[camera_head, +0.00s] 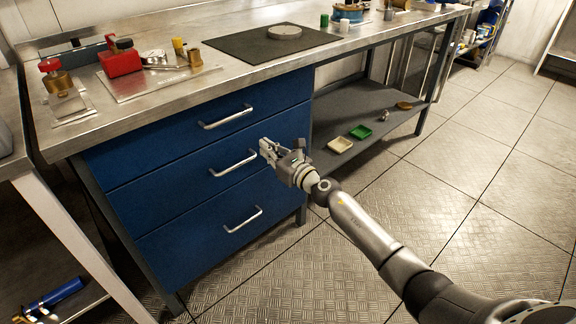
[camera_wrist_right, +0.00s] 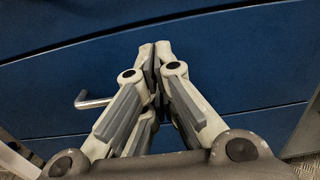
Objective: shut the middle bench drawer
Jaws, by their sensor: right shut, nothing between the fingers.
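The middle bench drawer (camera_head: 160,190) is the second of three blue drawers under the bench, and its front looks about level with the others. Its silver bar handle (camera_head: 233,163) is on the front. My right gripper (camera_head: 264,146) is at the right part of this drawer front, just right of the handle. In the right wrist view the gripper (camera_wrist_right: 154,48) is shut and empty, its fingertips at or very near the blue front; contact cannot be told. The handle end (camera_wrist_right: 92,102) shows left of the fingers. My left gripper is not in view.
The top drawer (camera_head: 150,144) and bottom drawer (camera_head: 190,240) look shut. The steel bench top (camera_head: 220,75) carries a red tool (camera_head: 120,58) and a black mat (camera_head: 255,43). A lower shelf (camera_head: 345,105) with small trays is to the right. The floor at right is clear.

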